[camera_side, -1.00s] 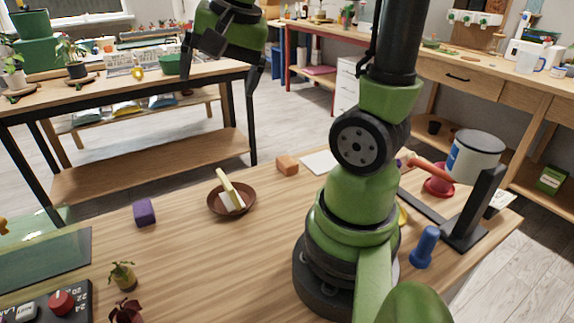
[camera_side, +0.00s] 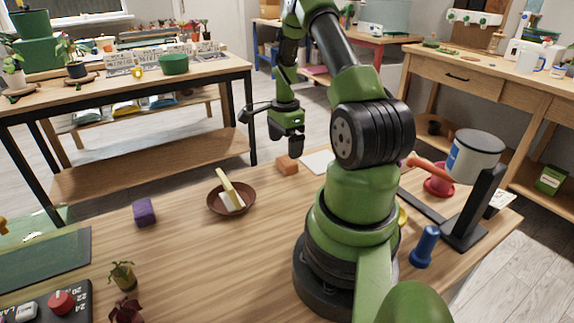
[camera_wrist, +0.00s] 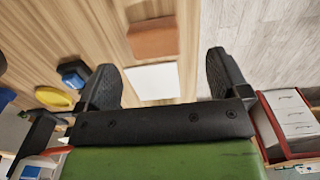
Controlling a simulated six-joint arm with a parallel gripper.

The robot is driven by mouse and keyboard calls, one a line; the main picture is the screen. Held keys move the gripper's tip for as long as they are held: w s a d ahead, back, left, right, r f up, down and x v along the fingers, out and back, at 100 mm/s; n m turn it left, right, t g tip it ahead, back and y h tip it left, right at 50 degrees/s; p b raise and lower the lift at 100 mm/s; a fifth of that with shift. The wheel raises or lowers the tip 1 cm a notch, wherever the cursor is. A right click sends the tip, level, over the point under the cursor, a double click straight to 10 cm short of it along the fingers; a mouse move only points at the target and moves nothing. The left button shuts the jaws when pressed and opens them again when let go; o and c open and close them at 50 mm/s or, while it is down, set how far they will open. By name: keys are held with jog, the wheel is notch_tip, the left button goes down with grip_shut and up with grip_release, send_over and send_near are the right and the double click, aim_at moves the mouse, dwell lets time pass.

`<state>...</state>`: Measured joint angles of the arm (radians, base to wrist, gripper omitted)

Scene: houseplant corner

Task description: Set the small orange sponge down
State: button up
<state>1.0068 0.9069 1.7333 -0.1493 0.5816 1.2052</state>
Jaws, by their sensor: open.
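The small orange sponge (camera_side: 287,165) lies on the wooden table near its far edge, just left of a white sheet. It also shows in the wrist view (camera_wrist: 152,38), beyond the fingers near the top. My gripper (camera_side: 272,132) hangs above the table's far edge, near the sponge and apart from it. In the wrist view its two dark fingers (camera_wrist: 163,78) are spread wide with nothing between them, and the white sheet shows in the gap.
The white sheet (camera_side: 318,162) lies flat beside the sponge. A brown bowl (camera_side: 215,208) holding pale pieces stands to the left, with a purple block (camera_side: 145,211) farther left. A blue object (camera_side: 425,246) stands right of my base. The table between bowl and base is clear.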

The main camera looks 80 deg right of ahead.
aim_at(287, 160)
jog(key=f, duration=0.5)
jog(key=shift+s+a+f, duration=0.2)
jog(key=shift+s+f, duration=0.05)
jog(key=shift+f, duration=0.15)
jog(key=shift+c, duration=0.4)
jog(key=c, duration=1)
